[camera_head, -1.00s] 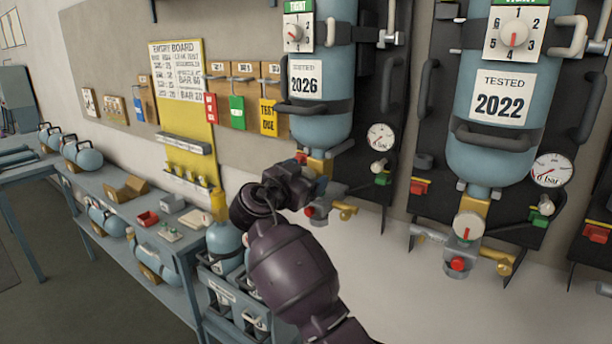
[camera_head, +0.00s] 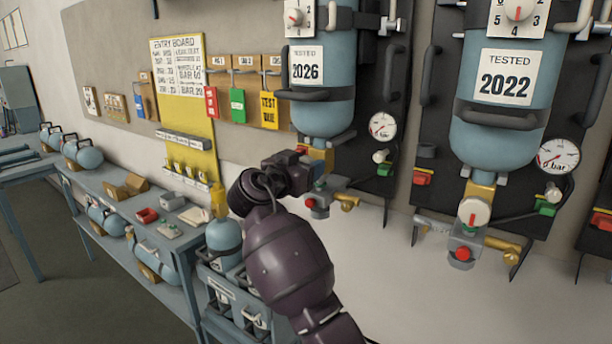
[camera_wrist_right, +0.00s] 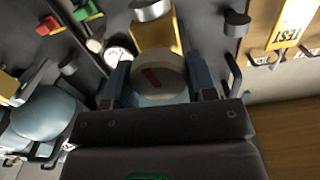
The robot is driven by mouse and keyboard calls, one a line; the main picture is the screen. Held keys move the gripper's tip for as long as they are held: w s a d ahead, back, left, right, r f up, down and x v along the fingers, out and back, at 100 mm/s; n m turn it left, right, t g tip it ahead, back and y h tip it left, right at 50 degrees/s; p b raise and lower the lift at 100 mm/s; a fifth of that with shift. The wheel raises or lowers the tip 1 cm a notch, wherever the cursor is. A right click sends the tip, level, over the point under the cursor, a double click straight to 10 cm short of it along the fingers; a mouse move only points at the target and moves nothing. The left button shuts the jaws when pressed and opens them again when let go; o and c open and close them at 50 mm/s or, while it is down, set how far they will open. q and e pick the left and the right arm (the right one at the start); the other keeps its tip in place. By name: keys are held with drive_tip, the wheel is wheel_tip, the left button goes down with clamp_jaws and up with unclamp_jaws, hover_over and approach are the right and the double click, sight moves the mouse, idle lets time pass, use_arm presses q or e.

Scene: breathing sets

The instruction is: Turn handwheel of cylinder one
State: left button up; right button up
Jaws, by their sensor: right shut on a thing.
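A blue cylinder (camera_head: 325,108) with a "2026" label hangs on the wall board, left of the "2022" cylinder (camera_head: 497,135). My right gripper (camera_head: 311,172) is at the valve below the "2026" cylinder and mostly hides its handwheel in the head view. In the right wrist view, that pale round handwheel (camera_wrist_right: 158,80) with a red mark sits between the two fingers of the right gripper (camera_wrist_right: 162,84), which is shut on it. The brass valve body (camera_wrist_right: 155,38) shows just beyond it. My left gripper is not in view.
A round gauge (camera_head: 383,126) and a brass outlet (camera_head: 347,201) are close right of my right gripper. The "2022" cylinder has a similar handwheel (camera_head: 473,212). A blue-grey bench (camera_head: 140,215) with cylinders and small parts stands at the left.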

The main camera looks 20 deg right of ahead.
drive_tip(key=shift+f+n, duration=0.1)
drive_tip(key=shift+n, duration=0.6)
drive_tip(key=n+p, duration=0.1)
drive_tip(key=n, duration=0.2)
drive_tip(key=shift+n, duration=0.4)
drive_tip(key=n+p, duration=0.1)
drive_tip(key=n, duration=0.2)
drive_tip(key=shift+w, duration=0.1)
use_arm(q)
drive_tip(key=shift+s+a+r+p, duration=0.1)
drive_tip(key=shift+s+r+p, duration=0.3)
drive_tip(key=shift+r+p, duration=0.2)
use_arm(e)
drive_tip(key=shift+a+n, duration=0.1)
drive_tip(key=shift+n, duration=0.6)
drive_tip(key=o, duration=0.9)
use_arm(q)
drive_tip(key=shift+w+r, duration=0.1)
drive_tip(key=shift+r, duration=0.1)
